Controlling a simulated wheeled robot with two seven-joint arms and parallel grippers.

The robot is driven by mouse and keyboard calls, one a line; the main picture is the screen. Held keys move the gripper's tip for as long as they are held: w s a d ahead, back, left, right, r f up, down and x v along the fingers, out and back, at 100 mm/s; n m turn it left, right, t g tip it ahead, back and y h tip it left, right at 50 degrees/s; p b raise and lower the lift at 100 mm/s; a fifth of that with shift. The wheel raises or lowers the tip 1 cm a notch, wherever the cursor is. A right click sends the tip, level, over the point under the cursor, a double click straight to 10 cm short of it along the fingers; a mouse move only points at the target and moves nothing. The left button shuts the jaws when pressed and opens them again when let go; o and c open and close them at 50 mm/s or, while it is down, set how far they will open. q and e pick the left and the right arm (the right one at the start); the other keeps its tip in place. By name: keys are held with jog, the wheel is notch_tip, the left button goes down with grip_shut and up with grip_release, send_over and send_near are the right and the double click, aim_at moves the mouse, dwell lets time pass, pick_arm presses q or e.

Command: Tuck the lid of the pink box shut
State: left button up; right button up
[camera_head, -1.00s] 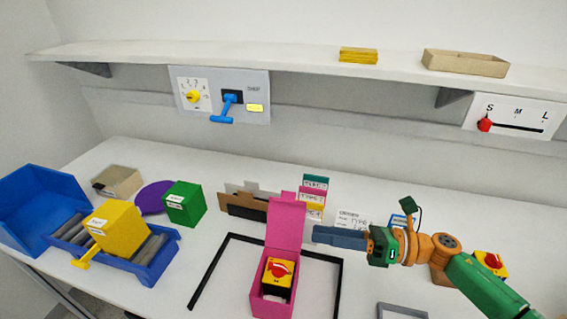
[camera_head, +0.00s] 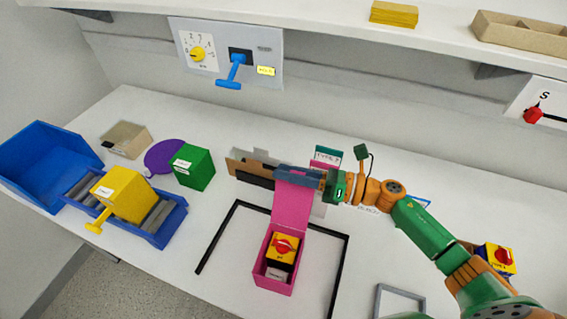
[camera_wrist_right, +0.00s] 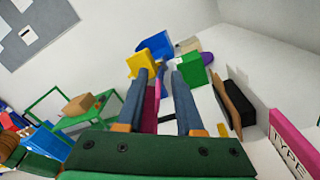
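The pink box (camera_head: 267,279) stands on the table inside a black frame outline. Its lid (camera_head: 291,205) is up, rising from the box's back edge. A yellow block with a red rotary switch (camera_head: 284,246) sits inside the box. My right gripper (camera_head: 281,176) is level with the lid's upper end and covers its top edge in the head view. In the right wrist view (camera_wrist_right: 161,73) its two blue-grey fingers are apart, with a strip of pink (camera_wrist_right: 151,100) showing between them, beside the left finger. Whether they touch the lid I cannot tell. My left gripper is not in view.
Brown and black panels (camera_head: 250,170) and upright labelled cards (camera_head: 326,155) stand behind the box. A green box (camera_head: 194,168), yellow box (camera_head: 124,197) and blue bin (camera_head: 45,165) are at left. A grey frame (camera_head: 400,300) lies at right.

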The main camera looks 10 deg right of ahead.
jog(key=shift+w+a, duration=0.15)
jog(key=shift+a, duration=0.5)
grip_shut()
dwell(1.0)
